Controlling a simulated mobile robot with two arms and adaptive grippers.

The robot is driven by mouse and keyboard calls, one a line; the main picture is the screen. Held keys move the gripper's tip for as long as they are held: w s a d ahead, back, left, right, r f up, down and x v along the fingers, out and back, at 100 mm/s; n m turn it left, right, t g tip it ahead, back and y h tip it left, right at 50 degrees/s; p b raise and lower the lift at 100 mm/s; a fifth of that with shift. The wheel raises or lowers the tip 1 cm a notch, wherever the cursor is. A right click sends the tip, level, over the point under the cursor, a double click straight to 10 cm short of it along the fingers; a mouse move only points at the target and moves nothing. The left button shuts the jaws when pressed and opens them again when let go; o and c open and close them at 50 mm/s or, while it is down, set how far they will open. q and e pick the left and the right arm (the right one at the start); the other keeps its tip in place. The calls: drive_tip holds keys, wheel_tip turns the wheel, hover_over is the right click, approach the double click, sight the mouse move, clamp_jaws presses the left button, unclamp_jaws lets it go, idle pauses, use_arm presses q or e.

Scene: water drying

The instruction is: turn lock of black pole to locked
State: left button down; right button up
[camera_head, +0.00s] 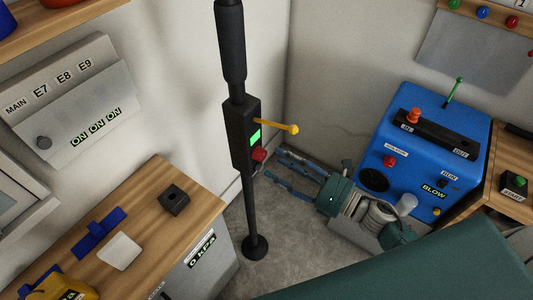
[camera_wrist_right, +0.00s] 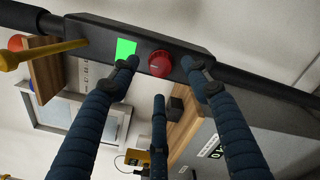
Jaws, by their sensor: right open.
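The black pole (camera_head: 250,205) stands upright near the wall corner. Its black box (camera_head: 239,130) carries a lit green panel (camera_head: 255,136), a red knob (camera_head: 259,155) and a yellow lever (camera_head: 280,127) sticking out to the right. My right gripper (camera_head: 274,164) comes in from the lower right, its dark blue fingers pointing at the box. In the right wrist view the fingers are spread open, with the red knob (camera_wrist_right: 160,63) showing between the two upper fingertips. The green panel (camera_wrist_right: 125,49) is just left of it. I cannot tell whether the fingers touch the knob. My left gripper is not in view.
A wooden-topped counter (camera_head: 140,222) with a small black block (camera_head: 174,199) stands left of the pole. A blue machine (camera_head: 430,135) stands to the right behind my right arm. Grey floor (camera_head: 222,241) shows around the pole's foot.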

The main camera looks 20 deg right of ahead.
sight(264, 155)
drive_tip(key=p+x, duration=0.1)
drive_tip(key=x, duration=0.4)
drive_tip(key=shift+s, duration=0.1)
drive_tip(key=c, duration=1.1)
